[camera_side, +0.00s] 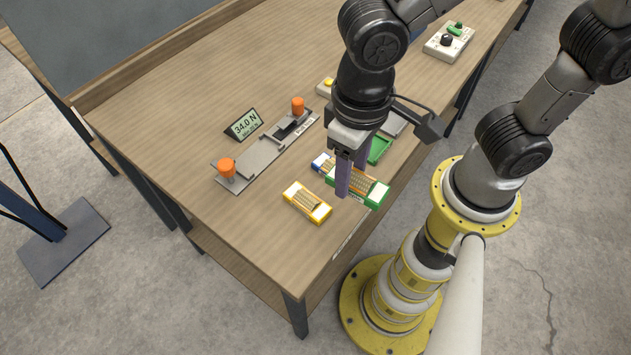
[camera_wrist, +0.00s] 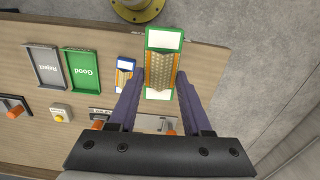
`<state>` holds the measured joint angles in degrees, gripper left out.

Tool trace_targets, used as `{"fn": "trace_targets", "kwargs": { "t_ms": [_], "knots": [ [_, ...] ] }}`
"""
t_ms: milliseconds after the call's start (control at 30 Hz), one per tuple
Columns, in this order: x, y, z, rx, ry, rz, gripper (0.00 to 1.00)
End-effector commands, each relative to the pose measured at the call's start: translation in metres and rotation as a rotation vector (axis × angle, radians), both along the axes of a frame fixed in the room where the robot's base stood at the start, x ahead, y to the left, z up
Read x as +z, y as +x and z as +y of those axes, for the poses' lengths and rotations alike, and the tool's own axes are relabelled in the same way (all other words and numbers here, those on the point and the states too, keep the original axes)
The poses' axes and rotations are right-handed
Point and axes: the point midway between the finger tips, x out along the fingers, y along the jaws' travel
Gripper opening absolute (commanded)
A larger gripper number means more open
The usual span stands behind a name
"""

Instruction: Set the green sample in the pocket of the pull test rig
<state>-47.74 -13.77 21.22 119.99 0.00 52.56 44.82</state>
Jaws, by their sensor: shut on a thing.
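The green sample (camera_side: 372,190), a green-ended block with a tan ribbed middle, is held between the fingers of my gripper (camera_side: 344,180). In the wrist view the sample (camera_wrist: 160,70) lies lengthwise between both fingertips (camera_wrist: 161,80) and looks larger than the blue sample beside it, so it appears raised above the table. The pull test rig (camera_side: 258,155) is a long grey plate with an orange knob at each end and a display reading 34.0 N. It lies up and left of my gripper, apart from the sample. The inside of its pocket is not clear.
A yellow sample (camera_side: 307,202) lies left of my gripper. A blue sample (camera_wrist: 124,75) is close beside the green one. The green Good tray (camera_wrist: 82,70) and grey Reject tray (camera_wrist: 45,66) lie farther left in the wrist view. Bare table (camera_side: 190,120) surrounds the rig's left side.

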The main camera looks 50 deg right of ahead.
Motion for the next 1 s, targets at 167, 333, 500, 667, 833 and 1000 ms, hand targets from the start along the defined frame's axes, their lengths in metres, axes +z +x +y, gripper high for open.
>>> {"fn": "trace_targets", "kwargs": {
  "t_ms": [167, 333, 500, 667, 833, 1000],
  "knots": [
    [0.007, -0.010, -0.011, -0.008, 0.001, -0.001, 0.00],
    [0.011, -0.012, -0.013, -0.126, 0.001, -0.001, 0.00],
    [0.022, 0.010, 0.007, -0.409, 0.000, 0.000, 0.00],
    [0.025, 0.055, 0.025, -0.773, -0.003, 0.001, 0.00],
    [0.015, 0.125, 0.031, -1.198, -0.004, 0.002, 0.00],
    [-0.010, 0.187, 0.016, -1.494, -0.005, 0.002, 0.00]
  ]
}}
